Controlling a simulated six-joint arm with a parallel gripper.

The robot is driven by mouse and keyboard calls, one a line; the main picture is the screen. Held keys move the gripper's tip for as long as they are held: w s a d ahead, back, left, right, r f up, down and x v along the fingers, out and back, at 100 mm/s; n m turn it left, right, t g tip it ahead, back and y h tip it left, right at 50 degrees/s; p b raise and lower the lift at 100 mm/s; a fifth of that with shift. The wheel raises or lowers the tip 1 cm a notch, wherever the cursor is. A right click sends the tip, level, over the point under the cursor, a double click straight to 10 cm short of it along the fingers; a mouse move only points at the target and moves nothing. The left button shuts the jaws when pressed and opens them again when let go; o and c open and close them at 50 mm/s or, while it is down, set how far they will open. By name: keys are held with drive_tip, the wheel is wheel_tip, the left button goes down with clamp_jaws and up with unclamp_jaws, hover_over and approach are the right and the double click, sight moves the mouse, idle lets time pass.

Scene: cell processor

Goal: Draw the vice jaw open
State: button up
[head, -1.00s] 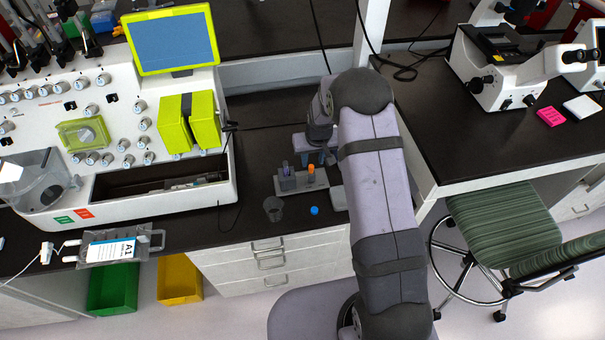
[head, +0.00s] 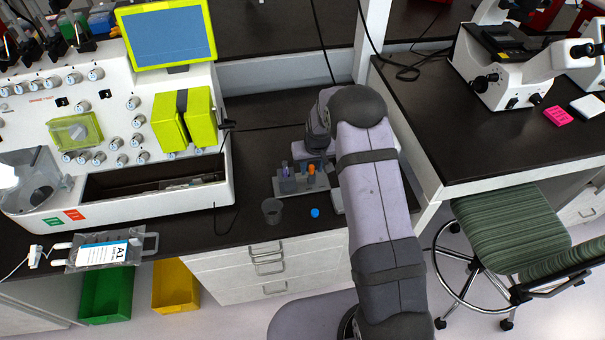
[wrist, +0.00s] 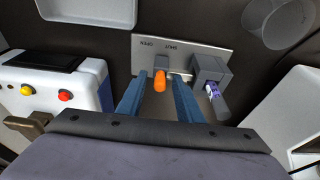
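The vice is a grey plate (wrist: 150,45) marked OPEN and SHUT, lying on the dark bench; its plate also shows in the head view (head: 301,188). An orange knob (wrist: 159,81) stands on a small grey block on it and also shows in the head view (head: 311,169). A larger grey block (wrist: 210,69) beside it holds a tube with a purple-and-white label (wrist: 214,90). My gripper (wrist: 159,75) has its two blue fingers apart, one on each side of the orange knob, with a small gap visible on both sides. It holds nothing.
A clear beaker (head: 272,211) and a blue cap (head: 315,212) are on the bench in front of the vice. A white box with red and yellow buttons (wrist: 62,80) stands close to my gripper. The large white cell processor (head: 50,195) is at the left.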

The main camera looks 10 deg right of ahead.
drive_tip(key=shift+f, duration=0.1)
clamp_jaws()
drive_tip(key=shift+d, duration=0.15)
drive_tip(key=shift+s+d, duration=0.1)
drive_tip(key=shift+d, duration=0.6)
unclamp_jaws()
drive_tip(key=shift+a, duration=0.1)
